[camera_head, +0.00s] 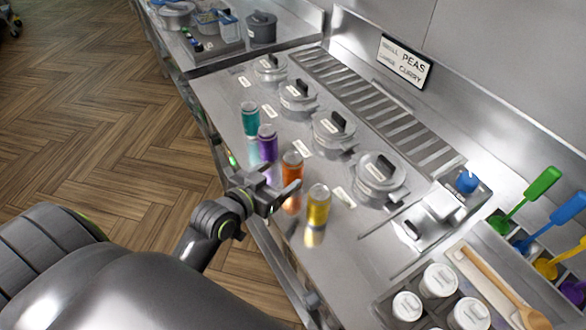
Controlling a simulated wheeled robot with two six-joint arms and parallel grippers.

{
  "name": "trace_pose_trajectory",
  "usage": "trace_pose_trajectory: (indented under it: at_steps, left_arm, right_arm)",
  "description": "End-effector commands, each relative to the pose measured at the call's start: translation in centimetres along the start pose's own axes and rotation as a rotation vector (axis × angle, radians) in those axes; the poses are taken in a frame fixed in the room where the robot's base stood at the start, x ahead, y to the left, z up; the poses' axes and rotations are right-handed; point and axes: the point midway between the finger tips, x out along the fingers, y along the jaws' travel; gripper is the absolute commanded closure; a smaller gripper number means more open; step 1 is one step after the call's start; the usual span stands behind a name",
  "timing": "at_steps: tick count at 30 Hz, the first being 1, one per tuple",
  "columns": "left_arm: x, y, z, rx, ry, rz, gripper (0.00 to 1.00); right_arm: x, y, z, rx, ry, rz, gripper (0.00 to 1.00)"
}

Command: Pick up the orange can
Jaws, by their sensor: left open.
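The orange can (292,167) stands upright on the steel counter, in a row between a purple can (267,143) and a yellow can (318,206). My left gripper (280,181) is open beside the orange can on its near left side. One finger overlaps the lower part of the can in the picture. I cannot tell whether the finger touches it. The can's top and upper side show clearly. My right gripper is not in view.
A teal can (250,118) stands behind the purple one. Several lidded pots (379,175) sit in the counter (345,235) to the right. White-lidded tubs (438,281) and coloured utensils (541,184) are at lower right. The floor is clear at left.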

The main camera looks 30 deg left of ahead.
Motion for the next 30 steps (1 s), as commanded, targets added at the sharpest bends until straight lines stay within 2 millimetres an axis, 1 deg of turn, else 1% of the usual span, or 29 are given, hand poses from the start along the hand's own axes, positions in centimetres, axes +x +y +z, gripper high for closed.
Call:
trace_pose_trajectory:
  at_steps: [1,4,6,14,19,24,30]
  left_arm:
    - [0.9,0.1,-0.3,-0.002,0.002,0.001,0.27]
    - [2.2,0.0,-0.1,-0.001,0.0,0.0,0.27]
    - [2.8,0.0,-0.1,-0.002,0.0,0.0,0.27]
    - [4.1,0.1,0.1,-0.001,0.0,0.0,0.27]
    - [6.0,0.3,0.5,-0.002,-0.001,0.0,0.27]
    - [7.8,0.3,0.7,-0.001,-0.001,-0.001,0.27]
    - [8.4,0.3,0.8,-0.001,0.0,-0.002,0.27]
  right_arm:
    - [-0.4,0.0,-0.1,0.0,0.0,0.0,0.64]
    - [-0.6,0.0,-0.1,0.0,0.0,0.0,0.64]
    - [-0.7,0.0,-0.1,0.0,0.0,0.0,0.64]
    - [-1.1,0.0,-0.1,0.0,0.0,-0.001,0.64]
    - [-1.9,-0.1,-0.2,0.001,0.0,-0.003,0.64]
    - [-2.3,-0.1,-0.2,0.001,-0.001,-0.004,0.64]
    - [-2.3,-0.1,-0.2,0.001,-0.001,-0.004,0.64]
